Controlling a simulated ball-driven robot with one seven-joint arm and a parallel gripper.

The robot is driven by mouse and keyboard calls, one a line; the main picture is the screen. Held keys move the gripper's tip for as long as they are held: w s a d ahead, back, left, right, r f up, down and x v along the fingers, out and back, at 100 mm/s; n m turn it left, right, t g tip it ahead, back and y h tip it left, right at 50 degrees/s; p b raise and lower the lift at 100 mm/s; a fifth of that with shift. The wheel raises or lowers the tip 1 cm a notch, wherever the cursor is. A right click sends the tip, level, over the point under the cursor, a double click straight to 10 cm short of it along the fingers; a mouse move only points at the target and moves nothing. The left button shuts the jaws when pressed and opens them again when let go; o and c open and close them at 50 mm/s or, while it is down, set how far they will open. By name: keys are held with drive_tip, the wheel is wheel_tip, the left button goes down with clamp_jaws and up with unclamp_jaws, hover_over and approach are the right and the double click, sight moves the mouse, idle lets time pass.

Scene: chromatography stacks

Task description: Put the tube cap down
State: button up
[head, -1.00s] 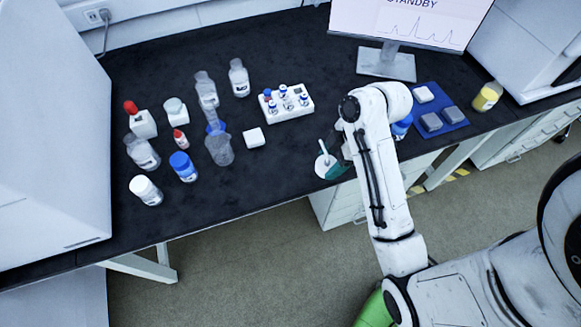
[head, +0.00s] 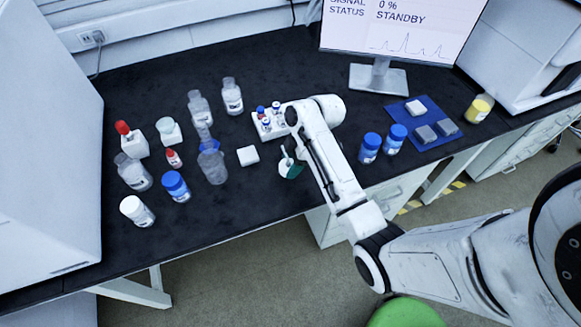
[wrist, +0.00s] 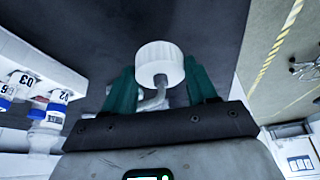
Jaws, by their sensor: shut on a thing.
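A white vial rack (head: 262,130) stands just behind the cap, and the small white block (head: 248,155) is to its left. Several bottles crowd the left. Two blue-capped bottles (head: 370,148) and a blue mat (head: 432,140) lie right. Bare bench shows in front of the block.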

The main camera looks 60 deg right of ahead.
drive_tip(key=shift+w+f+p, duration=0.15)
drive_tip(key=shift+f+p, duration=0.2)
drive_tip(key=shift+f, duration=1.4)
drive_tip(key=shift+f, duration=0.15)
drive_tip(key=o, duration=1.1)
